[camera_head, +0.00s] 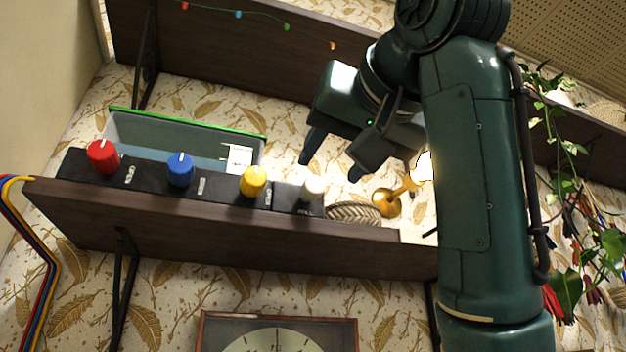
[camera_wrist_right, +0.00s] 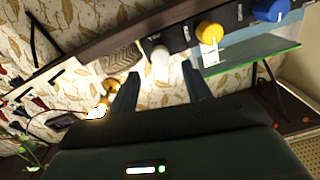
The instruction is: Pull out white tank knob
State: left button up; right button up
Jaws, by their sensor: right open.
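The white tank knob (camera_head: 313,188) sits on the black panel at the right end of a row of knobs on the shelf. It also shows in the right wrist view (camera_wrist_right: 160,56), between and beyond my fingertips. My right gripper (camera_head: 330,168) is open and empty, above the white knob in the head view. Its two fingers (camera_wrist_right: 160,82) are apart, and neither appears to touch the knob. My left gripper is in neither view.
Yellow (camera_head: 253,181), blue (camera_head: 180,169) and red (camera_head: 102,156) knobs stand left of the white one. A green-rimmed clear tank (camera_head: 190,138) is behind them. A woven basket (camera_head: 352,214) and a gold object (camera_head: 386,203) are to the right. An upper shelf (camera_head: 240,50) hangs above.

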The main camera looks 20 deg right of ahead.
aim_at(317, 184)
jog(key=w+p, duration=0.2)
jog(key=shift+w+a+r, duration=0.1)
jog(key=shift+w+r, duration=0.25)
jog(key=shift+w, duration=0.05)
jog(key=shift+w+p, duration=0.35)
jog(key=shift+p, duration=0.6)
jog(key=shift+w+p, duration=0.3)
jog(key=shift+p, duration=0.3)
jog(key=shift+w+p, duration=0.5)
jog(key=shift+p, duration=0.55)
jog(key=shift+w+a+f+p, duration=0.1)
jog(key=shift+w+f+p, duration=0.1)
jog(key=shift+w+p, duration=0.55)
jog(key=shift+w+f, duration=0.1)
jog(key=shift+w, duration=0.45)
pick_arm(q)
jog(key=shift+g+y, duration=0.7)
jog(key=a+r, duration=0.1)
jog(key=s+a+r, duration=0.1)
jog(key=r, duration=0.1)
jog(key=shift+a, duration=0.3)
pick_arm(e)
grip_shut()
